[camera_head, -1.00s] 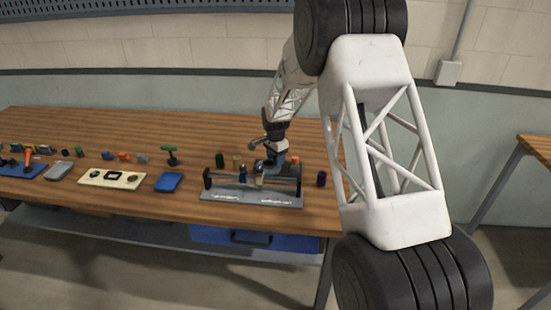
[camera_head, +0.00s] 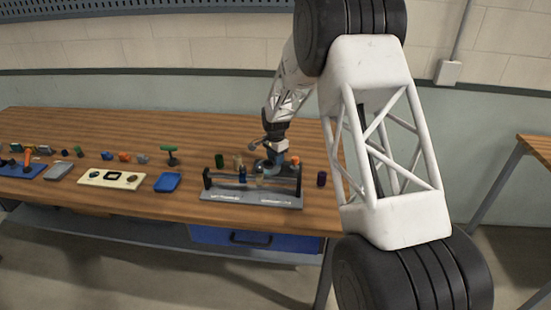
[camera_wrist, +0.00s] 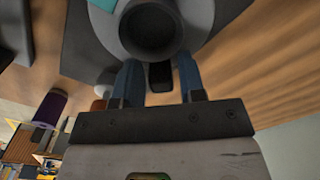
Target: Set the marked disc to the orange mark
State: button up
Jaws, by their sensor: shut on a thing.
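My gripper (camera_wrist: 158,78) is at the rig with a grey base (camera_head: 250,198) and dark end posts, near the bench's front right. In the wrist view its two blue fingers close at the rim of a grey disc (camera_wrist: 112,35) with a dark round hollow in its middle. A small black block (camera_wrist: 160,76) sits between the fingertips at the disc's edge. A teal patch (camera_wrist: 101,4) shows at the top left of the disc. I cannot make out an orange mark on the rig. In the head view the gripper partly hides the disc.
Bare wood (camera_head: 150,210) lies along the bench front.

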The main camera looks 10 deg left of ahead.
jog(key=shift+s+a, duration=0.1)
jog(key=shift+a, duration=0.05)
jog(key=n, duration=0.1)
jog(key=a+n, duration=0.1)
jog(key=n, duration=0.3)
jog(key=shift+w+a, duration=0.2)
jog(key=shift+w, duration=0.15)
jog(key=shift+a+f+n, duration=0.1)
jog(key=shift+a+n, duration=0.15)
jog(key=shift+n, duration=0.6)
jog(key=shift+a+n, duration=0.2)
jog(key=shift+n, duration=0.65)
jog(key=o, duration=0.7)
jog(key=shift+w, duration=0.1)
